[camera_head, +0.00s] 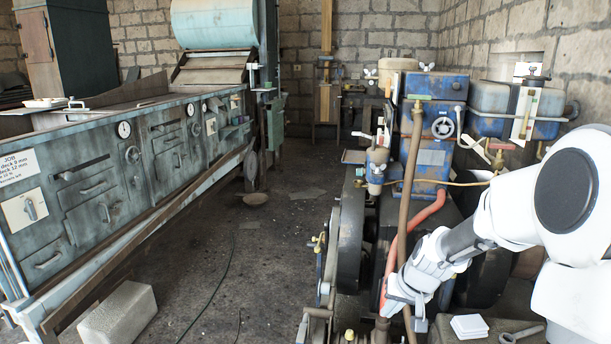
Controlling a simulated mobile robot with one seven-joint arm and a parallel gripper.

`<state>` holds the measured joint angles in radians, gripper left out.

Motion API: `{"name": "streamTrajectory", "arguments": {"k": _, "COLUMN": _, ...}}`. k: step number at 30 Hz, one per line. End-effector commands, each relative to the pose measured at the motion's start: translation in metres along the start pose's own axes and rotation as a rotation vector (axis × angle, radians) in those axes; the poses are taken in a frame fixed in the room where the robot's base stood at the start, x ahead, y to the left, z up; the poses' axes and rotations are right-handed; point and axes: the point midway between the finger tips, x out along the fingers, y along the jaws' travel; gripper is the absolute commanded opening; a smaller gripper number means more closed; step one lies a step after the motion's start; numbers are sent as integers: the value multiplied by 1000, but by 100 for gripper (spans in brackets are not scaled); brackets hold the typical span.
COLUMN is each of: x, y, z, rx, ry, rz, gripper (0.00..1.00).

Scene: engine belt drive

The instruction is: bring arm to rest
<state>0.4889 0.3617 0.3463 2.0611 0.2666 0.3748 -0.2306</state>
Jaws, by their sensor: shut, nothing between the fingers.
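My white arm (500,222) comes in from the right edge and reaches down and to the left. My gripper (400,308) is at its lower end, in front of the engine at the lower middle right. It is shut and empty. A brown upright pipe (411,165) and a red hose (420,218) run close by the gripper; I cannot tell whether it touches either. My arm hides part of the engine (428,160) behind it.
A dark flywheel (351,225) stands left of the gripper. A white box (469,326) and a wrench (520,334) lie at the lower right. The floor between is mostly clear.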

Motion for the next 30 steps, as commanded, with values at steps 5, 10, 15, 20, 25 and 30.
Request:
{"name": "streamTrajectory", "arguments": {"k": 5, "x": -67, "y": -33, "z": 17, "rx": -23, "ry": -5, "rz": 31, "gripper": 0}}
{"name": "streamTrajectory", "arguments": {"k": 10, "x": -124, "y": -58, "z": 42, "rx": -21, "ry": -7, "rz": 47, "gripper": 0}}
{"name": "streamTrajectory", "arguments": {"k": 15, "x": -177, "y": -77, "z": 74, "rx": -6, "ry": -2, "rz": 51, "gripper": 0}}
{"name": "streamTrajectory", "arguments": {"k": 20, "x": -207, "y": -82, "z": 113, "rx": -5, "ry": 8, "rz": 51, "gripper": 0}}
{"name": "streamTrajectory", "arguments": {"k": 25, "x": -212, "y": -62, "z": 154, "rx": -110, "ry": 52, "rz": 94, "gripper": 0}}
{"name": "streamTrajectory", "arguments": {"k": 30, "x": -213, "y": -44, "z": 188, "rx": -189, "ry": 87, "rz": 122, "gripper": 0}}
